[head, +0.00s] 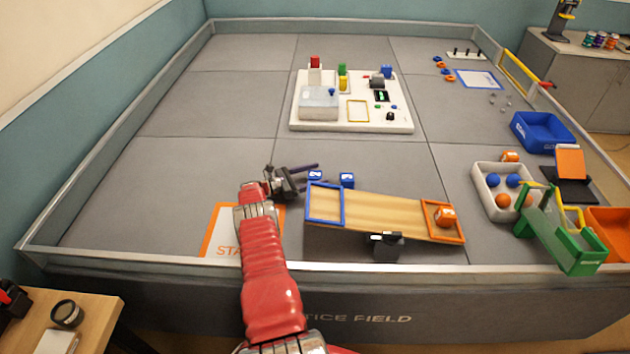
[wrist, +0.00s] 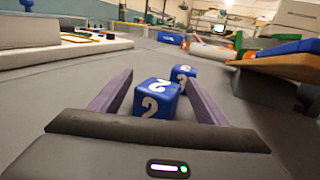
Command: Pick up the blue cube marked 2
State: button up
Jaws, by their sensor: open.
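The blue cube marked 2 (wrist: 157,98) sits on the grey floor between the two fingers of my gripper (wrist: 159,78) in the wrist view. White 2s show on its top and near face. The fingers are open, one on each side, and I see no clear contact. In the head view the cube (head: 315,175) lies at the finger ends of my gripper (head: 309,177). A second blue cube, marked 3 (wrist: 183,74), stands just beyond it to the right, and also shows in the head view (head: 347,180).
A tilted wooden seesaw board (head: 385,215) with a blue-framed end lies close to the right of my gripper. A white panel board (head: 300,122) stands farther back. Floor to the left is clear.

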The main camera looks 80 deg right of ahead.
aim_at(315, 174)
jog(key=shift+c, duration=0.3)
jog(key=c, duration=0.8)
jog(key=shift+c, duration=0.2)
jog(key=shift+r, duration=5)
